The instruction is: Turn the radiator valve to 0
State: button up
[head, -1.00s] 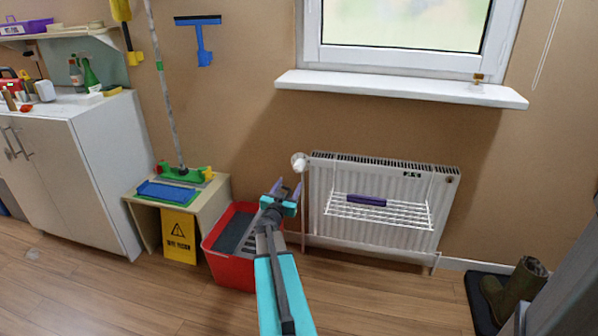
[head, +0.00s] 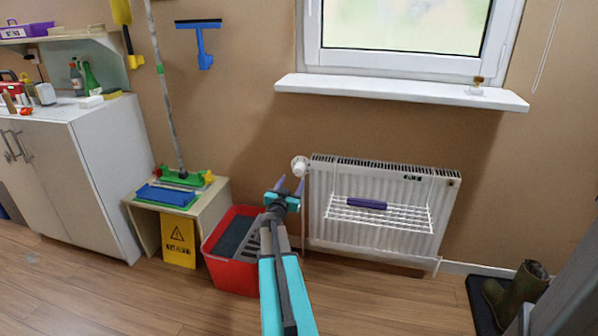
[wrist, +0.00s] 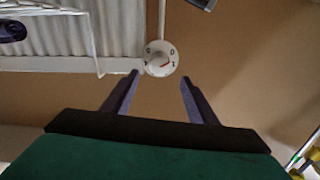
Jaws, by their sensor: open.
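The radiator valve (head: 299,166) is a white round knob at the upper left corner of the white radiator (head: 325,222). My gripper (head: 290,184) is open and empty, just below and left of the valve in the head view. In the wrist view my gripper's two purple fingers (wrist: 160,84) are spread, with the valve ahead of them and between their lines. The fingers appear apart from the valve.
A white wire rack (head: 400,217) with a purple item (head: 367,203) hangs on the radiator's front. A red bucket (head: 230,275) stands left of the radiator. The windowsill (head: 400,92) juts out above. A small table (head: 146,228) stands further left.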

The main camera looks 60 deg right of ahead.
aim_at(298, 172)
jog(key=shift+b+x, duration=0.95)
jog(key=shift+x, duration=3.7)
jog(key=shift+s, duration=0.1)
jog(key=c, duration=1.1)
